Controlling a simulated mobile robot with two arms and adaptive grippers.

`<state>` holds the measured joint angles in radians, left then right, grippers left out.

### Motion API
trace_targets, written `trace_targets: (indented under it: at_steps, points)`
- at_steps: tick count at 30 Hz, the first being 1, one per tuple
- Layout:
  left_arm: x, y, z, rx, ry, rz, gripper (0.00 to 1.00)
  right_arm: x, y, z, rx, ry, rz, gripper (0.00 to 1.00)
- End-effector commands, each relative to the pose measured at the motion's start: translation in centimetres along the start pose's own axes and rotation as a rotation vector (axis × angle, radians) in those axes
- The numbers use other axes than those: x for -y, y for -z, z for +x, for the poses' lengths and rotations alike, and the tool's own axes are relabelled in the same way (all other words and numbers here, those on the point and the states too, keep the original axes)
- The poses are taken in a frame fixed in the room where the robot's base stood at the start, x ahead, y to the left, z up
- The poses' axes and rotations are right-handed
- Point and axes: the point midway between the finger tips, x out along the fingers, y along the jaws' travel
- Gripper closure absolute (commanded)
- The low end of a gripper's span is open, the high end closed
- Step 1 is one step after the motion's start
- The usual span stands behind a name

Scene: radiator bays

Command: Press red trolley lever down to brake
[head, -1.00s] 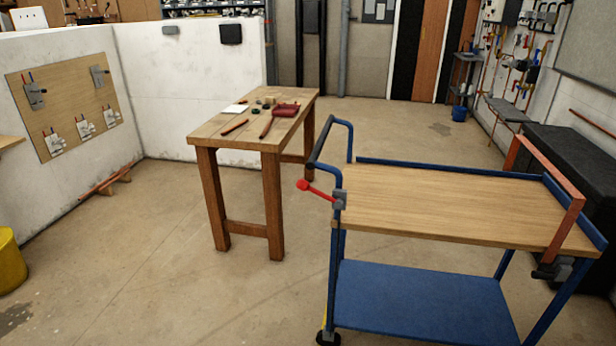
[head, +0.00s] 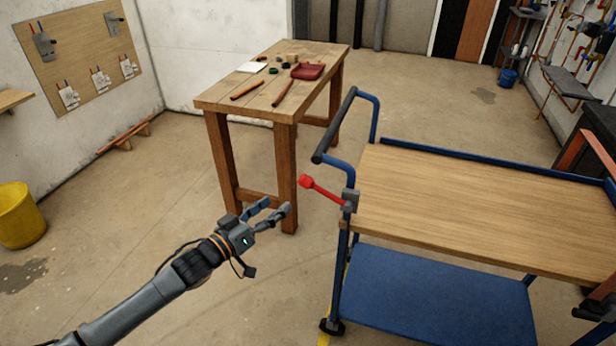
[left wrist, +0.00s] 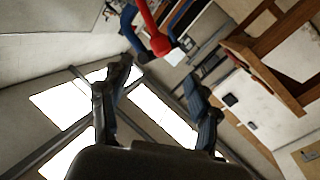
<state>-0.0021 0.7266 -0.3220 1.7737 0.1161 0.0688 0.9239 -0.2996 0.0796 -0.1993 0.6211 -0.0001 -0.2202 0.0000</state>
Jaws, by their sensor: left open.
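The blue trolley (head: 435,286) stands at the right of the head view with a wooden top. Its red lever (head: 325,190) sticks out to the left from a grey bracket (head: 350,201) at the trolley's near-left corner, its knob end raised above the bracket. My left gripper (head: 278,207) is open and empty, left of the lever and a little lower in the picture, apart from it. In the left wrist view the red lever (left wrist: 150,27) shows at the top, beyond the two spread fingers (left wrist: 158,73).
A wooden workbench (head: 225,98) with small tools stands behind the lever. The trolley's dark push handle (head: 335,125) rises just above the lever. A yellow bucket (head: 18,216) stands at the left. The floor around my left arm is clear.

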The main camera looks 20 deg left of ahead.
Motion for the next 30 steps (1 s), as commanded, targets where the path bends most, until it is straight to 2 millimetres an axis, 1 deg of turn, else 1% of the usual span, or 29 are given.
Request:
trace_targets:
  at_steps: [3,6,12,15,18,21,30]
  points:
    - [-0.1,0.3,2.3,-0.004,0.0,0.002,0.39,0.1,-1.0,-0.5,0.015,0.002,0.0,0.6]
    - [-0.1,0.4,4.5,-0.005,0.0,0.003,0.39,0.2,-1.3,-0.8,0.02,0.002,0.0,0.6]
    - [0.0,0.2,8.7,-0.003,0.001,0.002,0.39,0.0,-0.4,-1.2,0.009,0.001,0.0,0.6]
    - [-0.1,0.2,10.2,-0.002,0.0,0.003,0.39,0.0,0.2,-1.3,-0.001,0.0,-0.001,0.6]
    - [0.1,0.1,11.4,-0.001,0.002,0.002,0.39,-0.1,0.4,-1.4,-0.005,0.0,-0.001,0.6]
    - [0.1,0.0,12.0,0.0,0.002,0.002,0.39,-0.1,0.4,-1.4,-0.004,0.0,-0.001,0.6]
    - [0.1,0.0,12.3,0.0,0.002,0.003,0.39,-0.1,0.3,-1.4,-0.003,0.0,-0.001,0.6]
